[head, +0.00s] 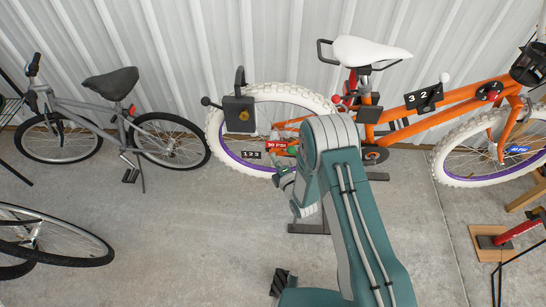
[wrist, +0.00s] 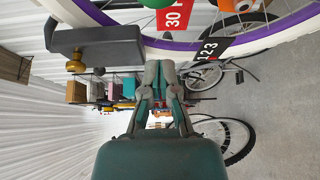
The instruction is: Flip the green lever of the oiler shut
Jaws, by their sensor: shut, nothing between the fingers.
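A small green part (head: 292,150) shows beside the red "30 PSI" tag (head: 276,146) on the white-tyred wheel of the orange bicycle, partly behind my arm. In the wrist view a rounded green piece (wrist: 155,3) is cut off by the top edge, above the red tag (wrist: 171,17). I cannot tell whether either is the oiler's lever. The oiler's body is not clearly made out. My gripper (head: 277,168) is just below the tag in the head view. In the wrist view my gripper (wrist: 159,66) has its fingers together, empty and apart from the tag.
A dark box with a brass knob (head: 238,113) is by the wheel's upper left; it also shows in the wrist view (wrist: 97,45). A black "123" tag (head: 251,155) is left of the red one. A grey bicycle (head: 105,133) leans at left. The centre-left floor is clear.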

